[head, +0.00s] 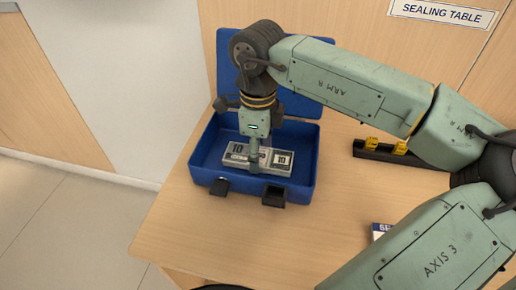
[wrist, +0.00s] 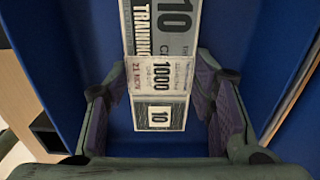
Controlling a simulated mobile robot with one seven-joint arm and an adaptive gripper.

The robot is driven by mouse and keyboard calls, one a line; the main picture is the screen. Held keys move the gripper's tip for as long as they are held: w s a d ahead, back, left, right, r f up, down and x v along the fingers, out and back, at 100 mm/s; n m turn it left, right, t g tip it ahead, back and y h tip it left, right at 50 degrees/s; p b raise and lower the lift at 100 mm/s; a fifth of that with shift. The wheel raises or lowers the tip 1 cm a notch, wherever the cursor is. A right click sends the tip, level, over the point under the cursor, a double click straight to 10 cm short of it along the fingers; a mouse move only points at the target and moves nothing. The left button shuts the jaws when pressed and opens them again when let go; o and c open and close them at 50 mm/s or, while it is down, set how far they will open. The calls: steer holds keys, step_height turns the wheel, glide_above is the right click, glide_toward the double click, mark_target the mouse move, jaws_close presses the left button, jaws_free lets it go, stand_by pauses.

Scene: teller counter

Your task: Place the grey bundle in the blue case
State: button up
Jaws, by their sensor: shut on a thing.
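The grey bundle (head: 281,161) is a flat block of notes printed "10", with a pale band around it. In the head view it is inside the blue case (head: 197,172), low between the walls; I cannot tell whether it touches the floor. The case's lid stands open at the back. My gripper (head: 254,163) points down into the case and is shut on the bundle across its banded middle. In the wrist view the bundle (wrist: 160,75) lies between the two fingers (wrist: 161,85), with the case's blue interior (wrist: 100,25) around it.
Two dark latches (head: 273,196) hang at the case's front. A black holder with yellow pieces (head: 385,147) is to the right, on the wooden table (head: 200,232). A partly hidden labelled item (head: 379,230) lies nearer. The front left of the table is clear.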

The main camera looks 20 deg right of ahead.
steer(key=shift+f+b, duration=0.2)
steer(key=shift+b, duration=0.1)
steer(key=o, duration=1.2)
steer(key=shift+r, duration=0.1)
step_height(320, 180, up, 12)
steer(key=shift+r, duration=0.15)
